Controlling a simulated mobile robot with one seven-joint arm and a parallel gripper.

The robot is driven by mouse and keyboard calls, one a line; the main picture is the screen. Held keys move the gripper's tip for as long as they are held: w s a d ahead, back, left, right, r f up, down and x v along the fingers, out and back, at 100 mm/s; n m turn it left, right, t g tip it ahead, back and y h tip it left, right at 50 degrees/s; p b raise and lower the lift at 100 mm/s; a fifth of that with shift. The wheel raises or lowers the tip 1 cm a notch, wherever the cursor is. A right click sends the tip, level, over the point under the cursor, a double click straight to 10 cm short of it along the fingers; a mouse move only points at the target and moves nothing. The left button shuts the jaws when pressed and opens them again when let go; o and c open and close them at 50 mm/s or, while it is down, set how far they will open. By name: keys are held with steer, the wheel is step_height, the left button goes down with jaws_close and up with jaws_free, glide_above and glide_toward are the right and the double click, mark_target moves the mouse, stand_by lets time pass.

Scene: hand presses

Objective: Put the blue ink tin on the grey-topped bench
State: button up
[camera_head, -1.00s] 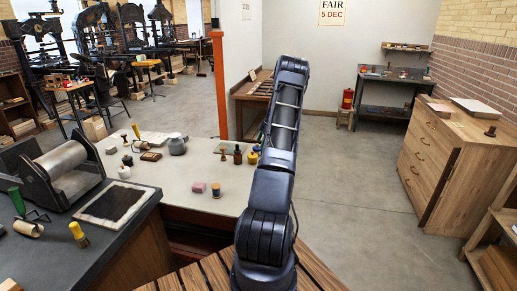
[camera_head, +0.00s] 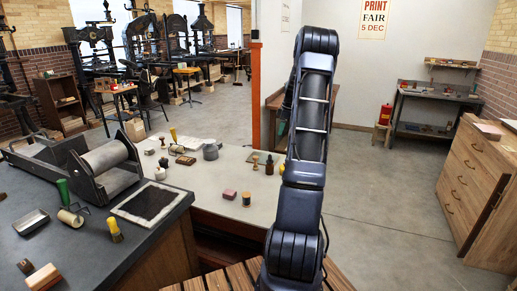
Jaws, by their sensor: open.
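I cannot make out the blue ink tin now; my own arm covers part of the pale bench's right end, where a small yellow thing (camera_head: 282,169) peeps out beside the arm. A bench with a dark grey top (camera_head: 165,232) stands at the left front. It adjoins a bench with a paler, light grey top (camera_head: 212,184) in the middle. My arm rises through the middle of the picture and bends at the top; my gripper is not in view.
The dark top holds a roller press (camera_head: 107,160), an inked slab (camera_head: 148,204), a yellow-handled brush (camera_head: 114,229) and a metal tray (camera_head: 31,222). Clear floor lies right.

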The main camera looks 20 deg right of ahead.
steer(key=s+a+r+m+t+h, duration=0.1)
steer(key=s+a+r+m, duration=0.2)
steer(key=s+a+r, duration=0.7)
steer(key=s+a+r+m+h, duration=0.1)
steer(key=s+a+r+m, duration=0.1)
steer(key=s+a+r, duration=0.75)
steer(key=s+a+f+m+t, duration=0.1)
steer(key=s+a, duration=0.3)
steer(key=s, duration=0.4)
steer(key=s+a+f+m, duration=0.2)
steer(key=s+a+m, duration=0.1)
steer(key=s, duration=0.5)
steer(key=s+a+f+m+t, duration=0.1)
steer(key=s+a+f+m, duration=0.1)
steer(key=s+a, duration=0.4)
steer(key=shift+s+m+t+h, duration=0.3)
steer(key=shift+s+m, duration=0.1)
steer(key=shift+s, duration=0.65)
